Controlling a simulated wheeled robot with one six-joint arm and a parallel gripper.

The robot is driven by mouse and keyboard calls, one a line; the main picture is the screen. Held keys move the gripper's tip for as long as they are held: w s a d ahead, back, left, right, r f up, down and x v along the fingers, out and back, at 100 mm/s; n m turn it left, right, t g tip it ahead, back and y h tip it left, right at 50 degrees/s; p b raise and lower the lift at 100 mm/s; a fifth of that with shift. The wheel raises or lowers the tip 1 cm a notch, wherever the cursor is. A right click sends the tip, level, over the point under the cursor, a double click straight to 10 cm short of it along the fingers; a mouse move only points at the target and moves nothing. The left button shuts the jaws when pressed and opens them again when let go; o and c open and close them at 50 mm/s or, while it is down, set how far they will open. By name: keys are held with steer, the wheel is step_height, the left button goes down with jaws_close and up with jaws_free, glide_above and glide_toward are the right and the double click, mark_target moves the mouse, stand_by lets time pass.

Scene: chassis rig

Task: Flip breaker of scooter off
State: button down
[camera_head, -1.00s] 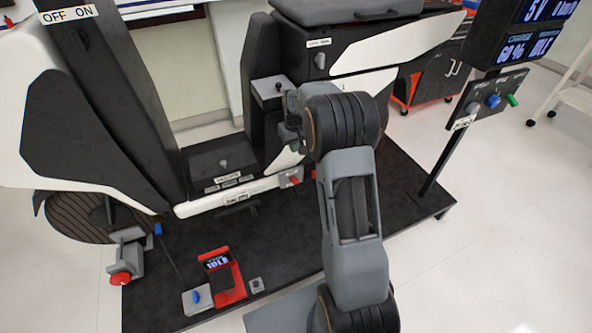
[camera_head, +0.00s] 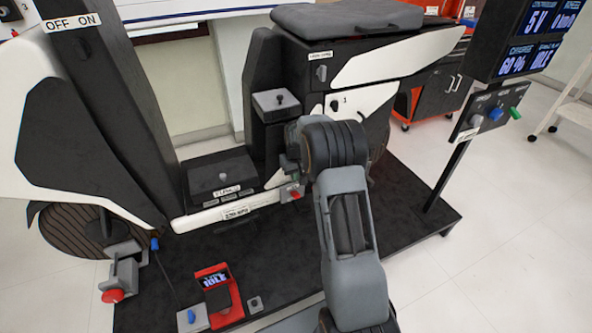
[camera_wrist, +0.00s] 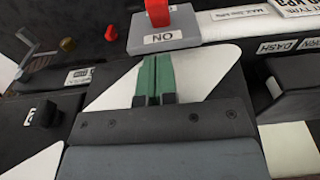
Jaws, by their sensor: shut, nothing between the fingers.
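The breaker is a grey box (camera_wrist: 185,40) with a red lever (camera_wrist: 156,12) and an ON label that appears upside down in the wrist view. In the head view its red lever (camera_head: 294,194) shows low on the scooter's side, partly beside my arm. My gripper (camera_wrist: 152,57) has its two green fingers pressed together with nothing between them. The fingertips appear just short of the grey box's near edge, below the lever in the wrist view; I cannot tell whether they touch. In the head view my gripper (camera_head: 288,166) is largely hidden by my wrist.
The scooter (camera_head: 80,150) stands on a black platform (camera_head: 420,220). A red-framed display (camera_head: 222,302) and a box with a blue knob (camera_head: 192,317) sit at the front. A screen post (camera_head: 447,175) stands right. A black knob (camera_wrist: 45,115) is left of my gripper.

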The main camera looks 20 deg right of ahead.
mark_target(296, 194)
steer(key=f, duration=0.1)
steer(key=f+b, duration=0.1)
steer(key=f, duration=0.2)
steer(key=shift+s, duration=0.35)
steer(key=shift+s+f+b, duration=0.4)
steer(key=shift+f+b, duration=0.1)
steer(key=shift+f, duration=0.25)
steer(key=shift+d, duration=0.15)
steer(key=shift+s+f, duration=0.1)
steer(key=shift+s+t, duration=0.1)
steer(key=shift+t, duration=0.2)
